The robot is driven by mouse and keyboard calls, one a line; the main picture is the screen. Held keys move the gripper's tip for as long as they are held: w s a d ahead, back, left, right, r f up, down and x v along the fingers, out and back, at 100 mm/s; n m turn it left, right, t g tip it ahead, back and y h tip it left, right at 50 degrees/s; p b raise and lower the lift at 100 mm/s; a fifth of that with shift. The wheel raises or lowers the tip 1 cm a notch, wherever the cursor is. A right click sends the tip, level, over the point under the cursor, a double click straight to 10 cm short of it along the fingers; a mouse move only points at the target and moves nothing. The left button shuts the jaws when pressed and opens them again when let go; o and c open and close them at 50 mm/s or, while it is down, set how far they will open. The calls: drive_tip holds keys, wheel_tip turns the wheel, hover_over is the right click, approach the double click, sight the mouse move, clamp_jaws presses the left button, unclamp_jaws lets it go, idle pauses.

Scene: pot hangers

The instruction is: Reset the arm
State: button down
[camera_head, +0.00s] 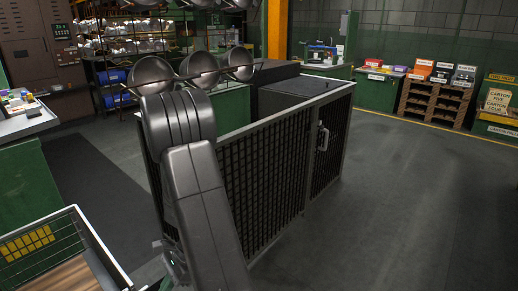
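My arm rises from the bottom of the head view, and its grey links reach up to just below a row of metal pots. My gripper cannot be made out; no fingers show. The round, shiny pots hang at the top of the view: a left pot (151,76), a middle pot (200,70) and a right pot (238,64). More pot bottoms are cut off by the top edge. I cannot tell whether my arm touches any pot.
A dark mesh-sided cage (265,180) with a handled door stands behind my arm. A wire-sided crate (45,255) is at the lower left, below a white-topped counter (25,122). Shelves and bins line the back. The grey floor (410,210) at right is clear.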

drive_tip(key=shift+w+d+f+b, duration=0.1)
drive_tip(key=shift+w+d+b, duration=0.45)
drive_tip(key=shift+w, duration=0.35)
drive_tip(key=shift+s, duration=0.1)
